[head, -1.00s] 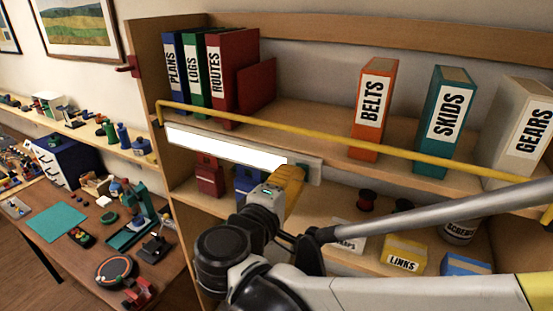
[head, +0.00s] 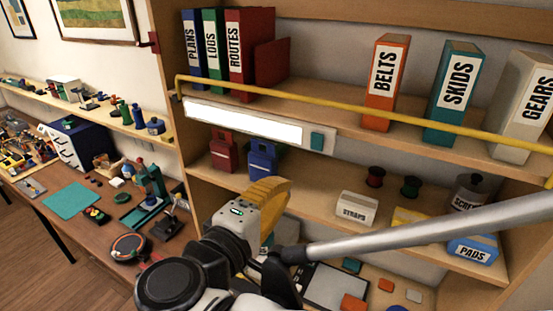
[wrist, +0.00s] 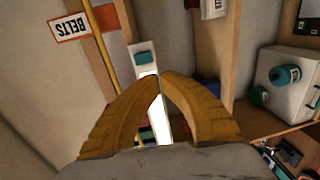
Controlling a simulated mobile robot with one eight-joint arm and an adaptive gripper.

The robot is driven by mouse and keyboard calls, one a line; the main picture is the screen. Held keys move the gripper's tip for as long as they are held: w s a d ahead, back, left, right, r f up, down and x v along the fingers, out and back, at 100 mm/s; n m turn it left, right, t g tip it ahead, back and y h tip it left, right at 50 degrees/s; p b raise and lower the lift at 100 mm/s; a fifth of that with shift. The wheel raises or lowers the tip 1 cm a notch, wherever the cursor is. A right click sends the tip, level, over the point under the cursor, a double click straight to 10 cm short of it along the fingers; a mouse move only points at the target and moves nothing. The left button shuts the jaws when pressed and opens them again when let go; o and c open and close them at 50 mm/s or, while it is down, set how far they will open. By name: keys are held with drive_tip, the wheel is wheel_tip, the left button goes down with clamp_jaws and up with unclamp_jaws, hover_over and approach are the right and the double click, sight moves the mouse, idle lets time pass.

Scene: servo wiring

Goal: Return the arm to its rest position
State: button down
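My arm reaches across the shelf unit from the lower right in the head view. My gripper (head: 280,192) has yellow fingers and stands in front of the lower shelves, below the lit lamp bar (head: 245,122). In the wrist view my gripper (wrist: 160,76) has its two curved fingertips drawn together, with nothing seen held between them. The lamp bar and its teal button (wrist: 144,58) show beyond the fingertips. In the head view the button (head: 317,141) is clear of my gripper.
A yellow rail (head: 350,123) runs along the upper shelf, before the orange BELTS binder (head: 380,100) and teal SKIDS binder (head: 448,110). A STRAPS box (head: 357,208) and PADS box (head: 472,249) sit lower. A cluttered workbench (head: 40,210) stands at left.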

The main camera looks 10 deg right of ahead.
drive_tip(key=d+f+m+g+y+b, duration=0.1)
drive_tip(key=d+f+g+b, duration=0.1)
drive_tip(key=d+f+b, duration=0.45)
drive_tip(key=d+f+m+g+y+b, duration=0.1)
drive_tip(key=f+g+b, duration=0.15)
drive_tip(key=f, duration=0.65)
drive_tip(key=d+f+m+g+y+b, duration=0.1)
drive_tip(key=d+f+b, duration=0.35)
drive_tip(key=f, duration=0.25)
drive_tip(key=s+d+f+m+y+b, duration=0.1)
drive_tip(key=s+f+m+y+b, duration=0.1)
drive_tip(key=f+b, duration=0.7)
drive_tip(key=s+f+m+g+y+b, duration=0.1)
drive_tip(key=s+f+m+y+b, duration=0.2)
drive_tip(key=f, duration=1)
drive_tip(key=shift+s+d+m+y+b, duration=0.5)
drive_tip(key=shift+m+b, duration=1.1)
drive_tip(key=shift+b, duration=1.25)
drive_tip(key=shift+w+a, duration=0.15)
drive_tip(key=shift+w, duration=0.05)
